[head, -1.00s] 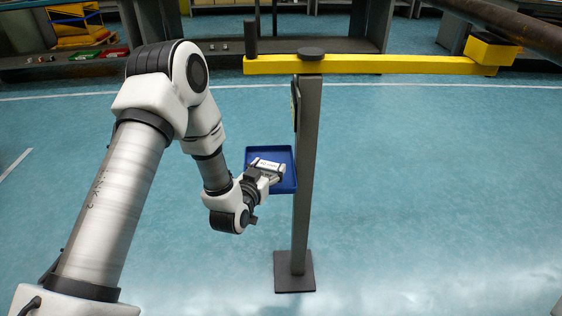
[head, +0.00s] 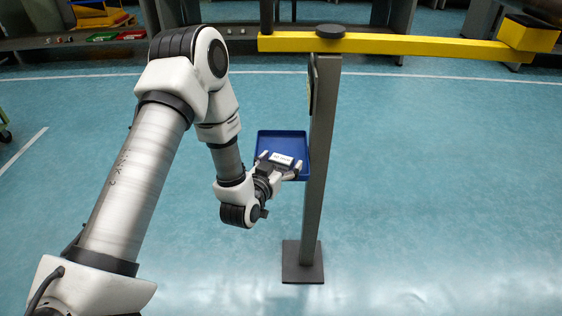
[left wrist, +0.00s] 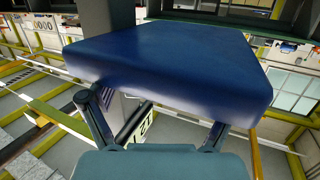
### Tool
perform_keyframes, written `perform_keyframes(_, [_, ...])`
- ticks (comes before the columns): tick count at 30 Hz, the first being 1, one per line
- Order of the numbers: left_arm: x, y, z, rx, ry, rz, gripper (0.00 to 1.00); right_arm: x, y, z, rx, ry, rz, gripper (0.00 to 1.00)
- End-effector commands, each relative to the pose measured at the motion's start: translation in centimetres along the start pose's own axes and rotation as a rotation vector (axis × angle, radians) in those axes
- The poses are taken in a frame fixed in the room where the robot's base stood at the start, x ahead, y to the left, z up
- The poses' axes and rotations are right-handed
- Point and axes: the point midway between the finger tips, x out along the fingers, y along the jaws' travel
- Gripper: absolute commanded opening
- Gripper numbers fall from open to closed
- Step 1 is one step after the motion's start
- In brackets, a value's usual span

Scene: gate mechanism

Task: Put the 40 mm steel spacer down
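A blue tray (head: 282,140) is fixed beside the grey post in the head view. My left gripper (head: 281,161) is at the tray's near edge, with its two fingers spread apart. My right gripper is not in view.
The grey post (head: 320,160) stands on a square base plate (head: 303,262), just right of the tray. A yellow gate arm (head: 420,44) runs across its top. Shelves with red and green bins (head: 103,37) stand at the back left. The blue-green floor around is clear.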

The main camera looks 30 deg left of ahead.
Motion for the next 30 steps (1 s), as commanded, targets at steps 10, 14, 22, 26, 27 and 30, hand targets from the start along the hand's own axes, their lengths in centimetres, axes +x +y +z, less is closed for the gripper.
perform_keyframes(10, [-2.3, 0.0, -0.3, -0.001, -0.005, 0.000, 0.89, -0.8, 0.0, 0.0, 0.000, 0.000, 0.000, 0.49])
perform_keyframes(14, [-5.7, 0.0, -0.3, -0.002, -0.007, 0.000, 0.89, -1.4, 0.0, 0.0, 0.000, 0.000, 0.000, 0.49])
perform_keyframes(22, [-11.4, 0.0, -0.8, 0.001, -0.005, 0.001, 0.89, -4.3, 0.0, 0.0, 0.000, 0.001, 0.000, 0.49])
perform_keyframes(26, [-12.1, 0.6, 0.9, 0.004, -0.056, 0.018, 0.89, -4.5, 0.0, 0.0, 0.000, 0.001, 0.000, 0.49])
perform_keyframes(27, [-12.3, 1.2, 2.5, 0.006, -0.119, 0.038, 0.89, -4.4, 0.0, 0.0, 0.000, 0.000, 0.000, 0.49])
perform_keyframes(30, [-14.0, 3.4, 9.2, 0.018, -0.406, 0.102, 0.89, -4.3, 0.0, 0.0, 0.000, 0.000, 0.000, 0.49])
